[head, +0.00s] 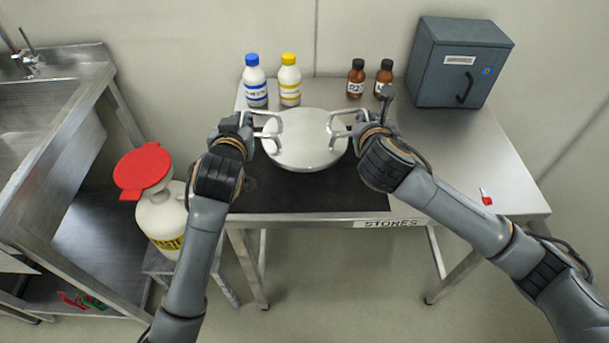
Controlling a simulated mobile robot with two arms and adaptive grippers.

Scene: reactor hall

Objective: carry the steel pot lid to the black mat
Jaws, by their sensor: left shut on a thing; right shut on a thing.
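The steel pot lid (304,150) is a pale, shiny round disc with a handle at its left and right sides. It is level, over the black mat (310,193) on the steel table. I cannot tell whether it touches the mat or hangs above it. My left gripper (262,129) is shut on the left handle, and my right gripper (348,128) is shut on the right handle. The lid and my arms hide part of the mat.
Behind the lid stand a blue-capped bottle (255,84), a yellow-capped bottle (289,82) and two brown bottles (356,80). A grey cabinet (455,62) is at the back right. A red-tipped item (486,197) lies on the right. A red-lidded white container (160,215) stands left.

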